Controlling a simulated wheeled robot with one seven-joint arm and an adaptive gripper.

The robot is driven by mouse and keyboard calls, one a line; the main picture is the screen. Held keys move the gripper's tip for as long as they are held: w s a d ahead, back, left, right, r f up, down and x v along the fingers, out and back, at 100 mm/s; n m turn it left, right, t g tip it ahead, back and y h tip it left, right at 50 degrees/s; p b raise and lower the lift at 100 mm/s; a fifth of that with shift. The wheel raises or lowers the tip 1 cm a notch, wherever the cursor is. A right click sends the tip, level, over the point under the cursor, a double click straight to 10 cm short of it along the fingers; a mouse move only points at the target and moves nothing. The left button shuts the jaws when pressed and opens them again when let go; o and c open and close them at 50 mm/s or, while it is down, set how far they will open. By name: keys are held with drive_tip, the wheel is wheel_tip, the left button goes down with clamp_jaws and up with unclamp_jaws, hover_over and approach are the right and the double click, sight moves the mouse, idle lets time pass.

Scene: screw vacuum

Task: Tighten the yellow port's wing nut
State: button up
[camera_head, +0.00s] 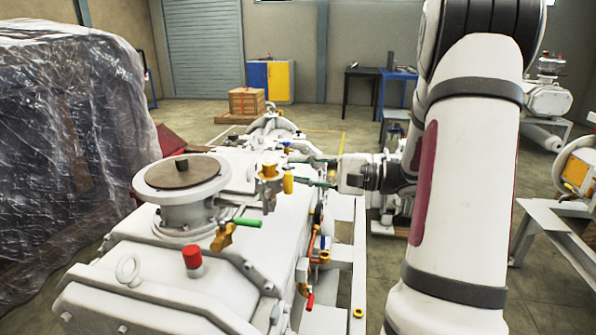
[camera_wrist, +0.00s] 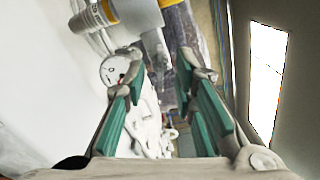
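The yellow port (camera_head: 269,172) stands on top of the white vacuum machine (camera_head: 240,285), with a yellow cylinder (camera_head: 289,181) at its right side. A yellow-banded fitting (camera_wrist: 95,17) shows at the upper left in the wrist view. I cannot make out the wing nut clearly in either view. My gripper (camera_head: 315,172) points left toward the port, a short way to its right. In the wrist view, my gripper (camera_wrist: 160,68) is open, its green-padded fingers apart with nothing held between them. The yellow-banded fitting lies beyond and left of the fingertips.
A round flange (camera_head: 183,174) with a brown cover, a red cap (camera_head: 192,257) and a green-handled valve (camera_head: 233,229) stand on the machine nearer the camera. A plastic-wrapped load (camera_head: 70,140) fills the left. A wooden crate (camera_head: 246,101) stands behind.

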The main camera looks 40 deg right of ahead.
drive_tip(key=shift+w+a, duration=0.25)
drive_tip(key=shift+w, duration=0.05)
drive_tip(key=shift+c, duration=0.2)
clamp_jaws()
drive_tip(key=shift+r+m+p, duration=0.15)
drive_tip(key=shift+m+p, duration=0.55)
drive_tip(key=shift+p, duration=0.1)
drive_tip(key=shift+m+p, duration=0.3)
drive_tip(key=shift+m, duration=0.2)
drive_tip(key=shift+o, duration=0.2)
unclamp_jaws()
